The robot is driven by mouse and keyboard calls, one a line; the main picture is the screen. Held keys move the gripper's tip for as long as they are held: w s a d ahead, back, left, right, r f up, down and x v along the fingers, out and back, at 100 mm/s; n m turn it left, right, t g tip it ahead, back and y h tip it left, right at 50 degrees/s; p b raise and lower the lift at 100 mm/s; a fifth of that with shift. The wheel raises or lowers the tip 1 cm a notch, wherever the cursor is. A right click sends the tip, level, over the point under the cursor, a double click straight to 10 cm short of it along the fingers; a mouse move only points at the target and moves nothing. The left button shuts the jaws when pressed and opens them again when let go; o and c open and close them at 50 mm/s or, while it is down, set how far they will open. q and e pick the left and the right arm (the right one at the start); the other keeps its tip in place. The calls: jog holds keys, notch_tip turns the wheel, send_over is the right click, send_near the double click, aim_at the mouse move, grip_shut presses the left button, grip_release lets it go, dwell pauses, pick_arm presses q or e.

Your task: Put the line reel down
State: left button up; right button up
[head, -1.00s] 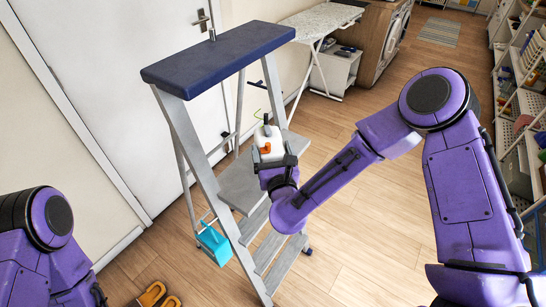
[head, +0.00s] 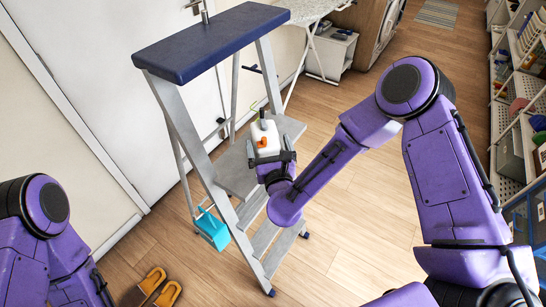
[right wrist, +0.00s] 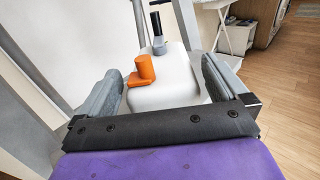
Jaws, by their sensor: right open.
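The line reel (head: 264,137) has a white body, an orange knob, a dark upright tip and a thin green line. In the head view it is upright over the ladder's upper grey step (head: 236,178). My gripper hides its base, so contact with the step cannot be seen. My right gripper (head: 274,160) is open around the reel's near part. In the right wrist view the reel (right wrist: 172,82) sits between the two grey fingers, seemingly with narrow gaps at its sides. My left arm shows at lower left; its gripper is out of view.
The stepladder has a dark blue top (head: 210,42) above and left of the reel. A light blue dustpan (head: 212,230) hangs at its side. Orange slippers (head: 152,288) lie on the floor. Shelving (head: 520,95) lines the right side. Wooden floor between is clear.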

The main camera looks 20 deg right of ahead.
jog(key=s+a+b, duration=0.1)
jog(key=s+b, duration=0.3)
jog(key=s, duration=0.7)
jog(key=s+d+f+n+g, duration=0.3)
jog(key=s+f+n, duration=0.1)
jog(key=f+n, duration=0.5)
jog(key=s+d+f+n+g, duration=0.2)
jog(key=s+f+n+g, duration=0.15)
jog(key=f+n, duration=0.5)
jog(key=s+d+f+n+g, duration=0.4)
jog(key=s+d+f+n, duration=0.1)
jog(key=s+f+n, duration=0.1)
jog(key=s+d+f+n+g+h, duration=0.1)
jog(key=s+d+f+n+g, duration=0.3)
jog(key=s+d+f+n, duration=0.1)
jog(key=s+f+n, duration=0.1)
jog(key=s+n, duration=0.1)
jog(key=s, duration=0.1)
jog(key=shift+s+d+h, duration=0.3)
jog(key=shift+s, duration=0.1)
